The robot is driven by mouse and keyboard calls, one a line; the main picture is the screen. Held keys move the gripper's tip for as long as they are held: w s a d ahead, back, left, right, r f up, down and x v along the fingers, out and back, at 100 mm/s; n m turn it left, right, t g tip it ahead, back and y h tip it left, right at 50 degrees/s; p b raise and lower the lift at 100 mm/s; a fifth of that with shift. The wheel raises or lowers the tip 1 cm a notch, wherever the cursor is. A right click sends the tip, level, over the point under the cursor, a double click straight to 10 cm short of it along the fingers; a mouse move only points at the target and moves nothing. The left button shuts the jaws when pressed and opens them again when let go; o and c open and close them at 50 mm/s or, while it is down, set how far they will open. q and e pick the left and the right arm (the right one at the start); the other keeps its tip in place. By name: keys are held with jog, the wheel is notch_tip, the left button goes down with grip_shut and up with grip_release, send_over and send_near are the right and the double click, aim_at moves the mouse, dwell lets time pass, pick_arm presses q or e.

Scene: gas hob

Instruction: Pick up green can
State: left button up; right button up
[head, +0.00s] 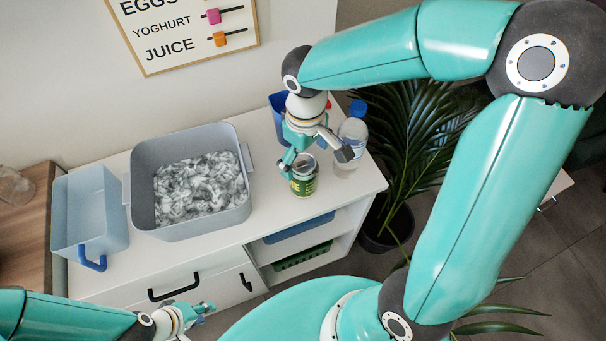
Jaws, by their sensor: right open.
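The green can (304,184) stands upright on the white cabinet top (268,195), near its front edge and right of the grey tub. My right gripper (316,159) is open just above and behind the can. One finger is close to the can's upper left side, and the other is to the right, apart from it. I cannot tell whether the near finger touches the can. My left gripper (203,312) is low at the bottom left, in front of the drawers and far from the can. Its fingers are too small to read.
A clear bottle with a blue cap (353,130) stands close behind and right of the can. A grey tub (190,222) with crumpled grey-white filling and a light blue bin (85,215) stand to the left. A blue object (279,106) is partly hidden behind my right gripper.

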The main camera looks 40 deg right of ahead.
jog(key=shift+w+f+p, duration=0.1)
jog(key=shift+f+p, duration=0.2)
jog(key=shift+f, duration=3.25)
jog(key=c, duration=1.6)
